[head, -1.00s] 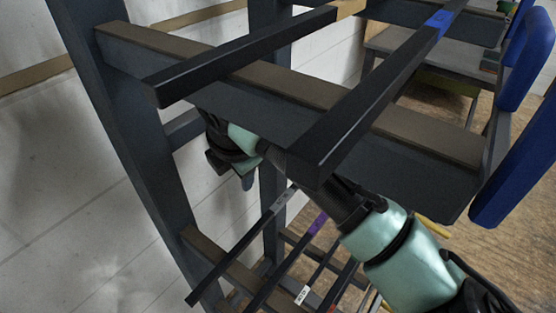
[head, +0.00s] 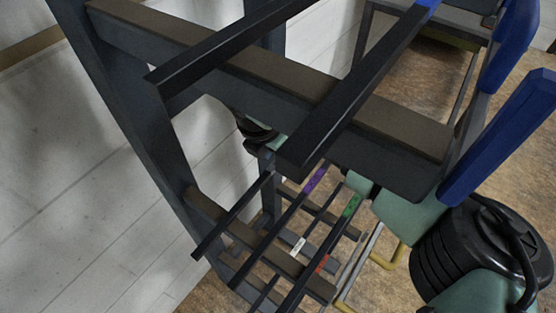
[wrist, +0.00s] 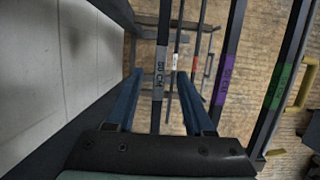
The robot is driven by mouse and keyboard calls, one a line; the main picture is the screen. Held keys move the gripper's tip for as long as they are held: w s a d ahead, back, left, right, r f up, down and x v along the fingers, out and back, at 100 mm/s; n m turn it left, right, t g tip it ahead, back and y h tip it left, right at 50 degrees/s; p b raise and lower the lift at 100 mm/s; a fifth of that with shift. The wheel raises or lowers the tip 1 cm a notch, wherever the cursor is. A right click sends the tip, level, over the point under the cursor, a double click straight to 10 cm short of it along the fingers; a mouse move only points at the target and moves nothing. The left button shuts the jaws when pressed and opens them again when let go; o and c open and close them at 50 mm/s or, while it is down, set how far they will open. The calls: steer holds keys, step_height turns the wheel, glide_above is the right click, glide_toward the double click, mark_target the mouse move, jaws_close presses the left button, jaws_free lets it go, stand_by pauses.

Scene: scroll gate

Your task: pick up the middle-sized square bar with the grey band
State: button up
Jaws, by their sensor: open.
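The bar with the grey band (wrist: 160,66) runs up the middle of the wrist view; the band carries dark lettering. In the head view its near part (head: 232,217) lies at the left of the lower rack, and its band is hidden there. My gripper (wrist: 160,74) is open, with one blue finger on each side of this bar in the picture. I cannot tell whether the bar is at fingertip depth, and no contact shows. In the head view my fingers are hidden behind the upper rack.
Bars with purple (head: 315,180), green (head: 350,207), white (head: 298,244) and red (head: 321,263) bands lie to the right. Dark bars on the upper rack beam (head: 290,80) cross above my arm. A pale wall (wrist: 60,70) stands close on the left.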

jaws_close()
steer(key=shift+w+r, duration=0.1)
stand_by(1.3)
